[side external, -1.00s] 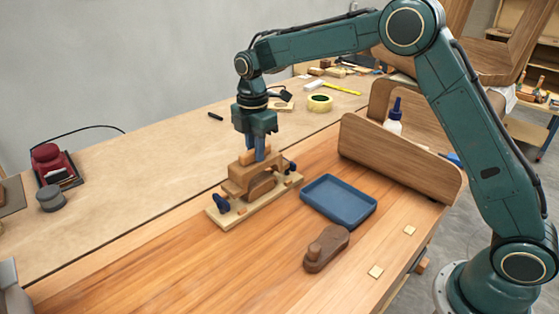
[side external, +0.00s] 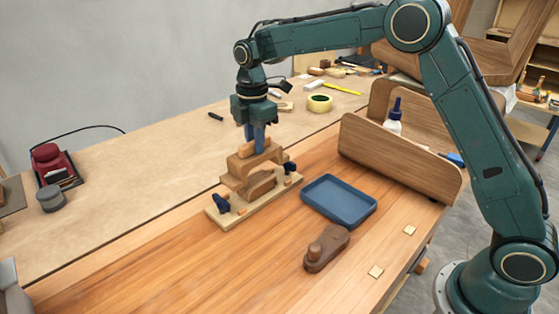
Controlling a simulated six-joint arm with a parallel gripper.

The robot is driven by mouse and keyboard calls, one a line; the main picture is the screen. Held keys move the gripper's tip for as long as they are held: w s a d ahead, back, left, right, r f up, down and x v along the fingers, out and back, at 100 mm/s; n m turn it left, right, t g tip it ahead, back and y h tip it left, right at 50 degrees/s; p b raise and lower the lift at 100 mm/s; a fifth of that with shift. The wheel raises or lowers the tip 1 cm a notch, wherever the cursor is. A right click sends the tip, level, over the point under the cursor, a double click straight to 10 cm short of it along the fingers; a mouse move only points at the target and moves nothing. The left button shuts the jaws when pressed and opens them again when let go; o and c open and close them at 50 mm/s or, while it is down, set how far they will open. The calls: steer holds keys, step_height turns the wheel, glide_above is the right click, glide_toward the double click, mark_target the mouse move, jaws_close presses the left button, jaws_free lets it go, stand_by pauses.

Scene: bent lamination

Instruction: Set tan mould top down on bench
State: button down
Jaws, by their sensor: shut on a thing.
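My gripper (side external: 256,140) is shut on the knob of the tan mould top (side external: 252,165), an arched wooden block. The bench (side external: 150,260) is the wooden surface around the base board. The fingertips are partly hidden by the knob.
A blue tray (side external: 338,220) lies right of the mould. A dark brown wooden block with a knob (side external: 326,248) lies in front of the tray. A wooden rack (side external: 400,160) with a glue bottle stands behind right. The bench at front left is clear.

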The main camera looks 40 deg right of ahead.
steer(key=s+a+r, duration=1.2)
steer(key=s+a, duration=0.2)
steer(key=s, duration=0.1)
step_height(320, 180, down, 16)
stand_by(0.4)
steer(key=shift+f, duration=0.15)
steer(key=shift+f, duration=2)
steer(key=shift+f, duration=0.1)
steer(key=c, duration=1.3)
jaws_free()
